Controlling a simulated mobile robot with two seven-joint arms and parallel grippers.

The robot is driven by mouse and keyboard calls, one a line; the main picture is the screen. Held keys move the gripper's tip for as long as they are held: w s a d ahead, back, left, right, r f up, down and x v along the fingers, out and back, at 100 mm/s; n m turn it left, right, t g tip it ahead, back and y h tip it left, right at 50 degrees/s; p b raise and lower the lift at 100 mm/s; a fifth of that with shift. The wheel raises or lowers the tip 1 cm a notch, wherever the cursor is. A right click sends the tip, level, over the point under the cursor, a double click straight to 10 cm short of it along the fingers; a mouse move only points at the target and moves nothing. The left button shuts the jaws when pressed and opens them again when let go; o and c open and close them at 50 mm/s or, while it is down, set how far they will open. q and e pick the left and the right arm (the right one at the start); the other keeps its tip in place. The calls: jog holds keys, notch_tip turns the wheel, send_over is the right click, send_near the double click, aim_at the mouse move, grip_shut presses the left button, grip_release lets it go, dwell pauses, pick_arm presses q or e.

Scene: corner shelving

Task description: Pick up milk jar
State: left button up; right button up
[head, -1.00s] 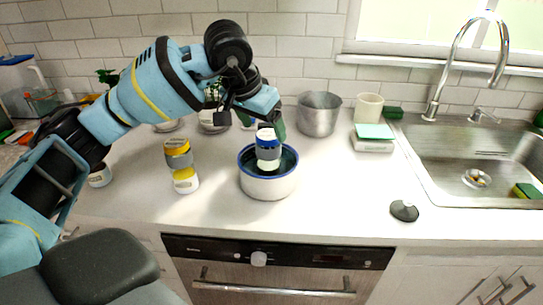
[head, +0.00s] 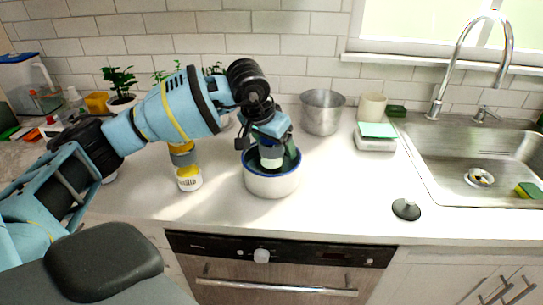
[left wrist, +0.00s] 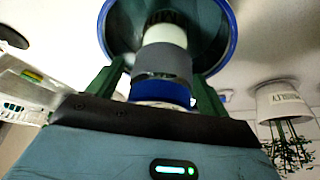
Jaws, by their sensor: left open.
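A jar (head: 271,156) with a white lower part, a grey band and a blue end, which I take to be the milk jar, stands in a white pot with a blue rim (head: 271,186). In the left wrist view the jar (left wrist: 165,65) sits between green fingers, with the pot's blue rim (left wrist: 233,30) behind it. My left gripper (head: 270,150) is over the pot, open, with a finger on each side of the jar. In the head view it hides the jar's top. Whether the fingers touch the jar cannot be told. My right gripper is not in view.
A yellow, grey and white jar (head: 187,178) stands left of the pot, partly behind my arm. A metal pot (head: 322,112), a cream cup (head: 372,107) and a scale (head: 376,144) stand behind right. A dark round lid (head: 406,209) lies near the counter's front; the counter between is clear.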

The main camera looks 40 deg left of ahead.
pick_arm(q)
jog(key=c, duration=1.3)
notch_tip(320, 180, up, 10)
jog(key=shift+r, duration=0.1)
jog(key=shift+c, duration=0.2)
